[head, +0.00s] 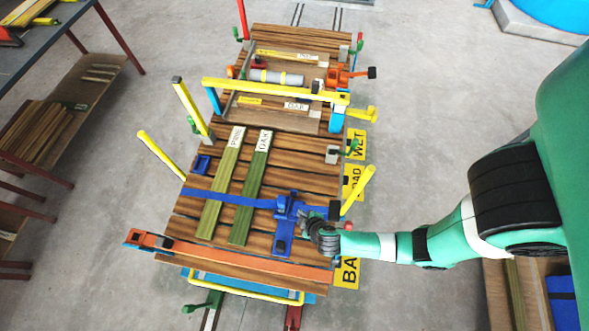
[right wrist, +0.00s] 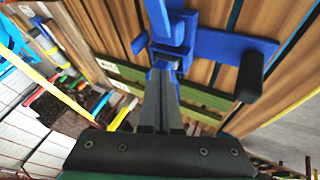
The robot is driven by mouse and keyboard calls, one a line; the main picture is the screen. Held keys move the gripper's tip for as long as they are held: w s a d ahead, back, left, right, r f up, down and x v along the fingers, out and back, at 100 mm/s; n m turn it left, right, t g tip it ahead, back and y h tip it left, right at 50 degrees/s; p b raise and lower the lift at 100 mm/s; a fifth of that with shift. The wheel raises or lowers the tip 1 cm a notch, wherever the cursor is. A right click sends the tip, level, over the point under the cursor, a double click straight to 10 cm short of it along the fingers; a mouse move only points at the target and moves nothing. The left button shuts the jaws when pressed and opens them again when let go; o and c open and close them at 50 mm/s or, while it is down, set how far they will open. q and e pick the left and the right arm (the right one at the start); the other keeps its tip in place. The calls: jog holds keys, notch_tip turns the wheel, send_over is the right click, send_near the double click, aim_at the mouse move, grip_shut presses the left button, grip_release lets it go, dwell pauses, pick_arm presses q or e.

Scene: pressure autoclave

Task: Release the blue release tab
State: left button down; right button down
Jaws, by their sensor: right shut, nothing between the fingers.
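A blue strap (head: 232,199) runs across the slatted wooden load and two green boards to a blue ratchet buckle (head: 287,208). In the right wrist view the buckle (right wrist: 176,28) is close up, with a blue arm ending in a black grip (right wrist: 250,75). Which small blue part is the release tab I cannot tell for sure. My right gripper (head: 306,220) is at the buckle's right side. Its fingers (right wrist: 163,72) are shut and empty, with the tips at the buckle's blue parts; contact is unclear. My left gripper is not in view.
An orange bar (head: 230,258) crosses the load's near end. A yellow bar (head: 275,89) crosses farther back, and a yellow lever (head: 358,189) stands right of the buckle. A table (head: 55,45) is at the far left. Grey floor on both sides is mostly clear.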

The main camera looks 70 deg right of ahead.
aim_at(291, 194)
jog(key=b+x, duration=0.6)
jog(key=shift+s+a+f, duration=0.1)
jog(key=shift+a+f, duration=0.05)
jog(key=shift+a, duration=0.05)
jog(key=x, duration=0.2)
jog(key=b+x, duration=0.1)
jog(key=x, duration=0.1)
jog(key=shift+w+d, duration=0.3)
jog(key=shift+d, duration=0.05)
jog(key=d, duration=0.2)
jog(key=shift+d+r, duration=0.25)
jog(key=shift+d, duration=0.1)
jog(key=shift+w+d, duration=0.1)
jog(key=shift+d, duration=0.35)
jog(key=shift+p, duration=0.3)
